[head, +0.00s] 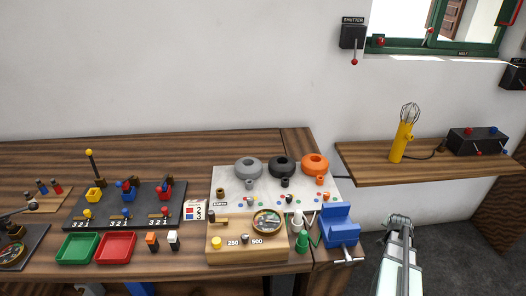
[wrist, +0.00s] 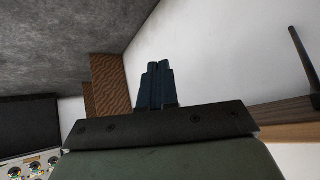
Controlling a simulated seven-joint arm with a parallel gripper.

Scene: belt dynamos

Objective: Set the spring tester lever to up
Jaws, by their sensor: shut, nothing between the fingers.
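No label that I can read says spring tester, so I cannot tell for sure which device it is. Several levers show in the head view: a tall one with a yellow ball (head: 89,154), a black one (head: 16,212) at the far left edge, and a red-tipped one hanging down under the shutter box (head: 354,61). My gripper (head: 398,218) is at the lower right, right of the blue vise-like block (head: 339,226) and apart from all levers. Its fingers (wrist: 158,85) are together and empty in the wrist view.
A wooden box (head: 230,247) marked 250 and 500 carries a round dial (head: 267,222). Green (head: 78,248) and red (head: 116,247) trays lie left of it. A wall shelf (head: 360,164) with a yellow lamp (head: 402,143) is beyond my gripper. Open floor lies right of the bench.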

